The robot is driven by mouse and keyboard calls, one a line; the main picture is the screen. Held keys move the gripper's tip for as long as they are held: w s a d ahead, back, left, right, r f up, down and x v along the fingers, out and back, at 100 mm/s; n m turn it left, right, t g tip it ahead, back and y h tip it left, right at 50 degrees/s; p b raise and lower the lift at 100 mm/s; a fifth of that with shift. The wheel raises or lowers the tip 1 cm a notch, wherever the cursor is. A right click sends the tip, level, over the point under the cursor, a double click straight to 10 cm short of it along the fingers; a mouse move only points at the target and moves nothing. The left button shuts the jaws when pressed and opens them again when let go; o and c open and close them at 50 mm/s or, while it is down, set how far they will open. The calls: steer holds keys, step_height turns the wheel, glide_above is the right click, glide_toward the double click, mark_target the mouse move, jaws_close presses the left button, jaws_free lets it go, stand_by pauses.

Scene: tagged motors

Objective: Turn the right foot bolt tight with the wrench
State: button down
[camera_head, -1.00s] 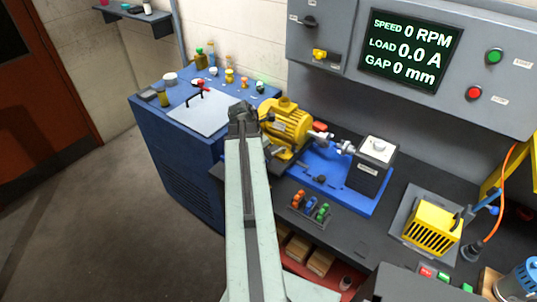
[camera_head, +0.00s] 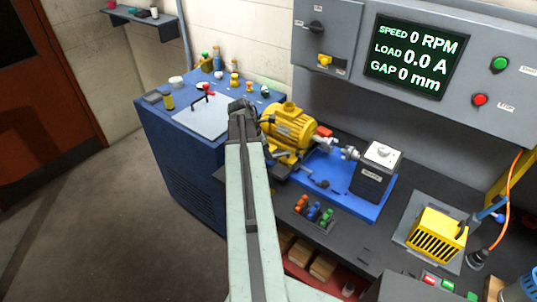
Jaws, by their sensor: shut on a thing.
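The yellow motor (camera_head: 290,130) stands on the blue base plate (camera_head: 345,202) on the bench, its shaft toward the dark block (camera_head: 376,172). My gripper (camera_head: 241,106) is at the far end of my arm, just left of the motor in the picture. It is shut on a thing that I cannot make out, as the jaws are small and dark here. I cannot pick out the wrench. The motor's right foot bolt is too small to tell, and my arm covers part of the area beside the motor.
A control panel (camera_head: 480,72) hangs above the bench and reads 0 RPM, 0.0 A and 0 mm. A blue cabinet (camera_head: 183,165) with small bottles on top stands left. A rack of coloured tools (camera_head: 314,213) and a yellow caged box (camera_head: 437,235) are on the bench.

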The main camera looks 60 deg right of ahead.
steer(key=shift+w+d+m+y, duration=0.3)
steer(key=shift+w+d+m, duration=0.25)
steer(key=shift+m, duration=0.35)
steer(key=shift+w+d+m+g+y, duration=0.2)
steer(key=shift+d+m, duration=0.2)
steer(key=shift+m, duration=0.2)
steer(key=shift+w+d+m+g+y, duration=0.2)
steer(key=shift+d+m, duration=0.2)
steer(key=shift+m, duration=0.2)
steer(key=shift+w+d+m+y, duration=0.25)
steer(key=shift+d+m+y, duration=0.25)
steer(key=shift+d+m, duration=0.65)
steer(key=shift+a, duration=0.25)
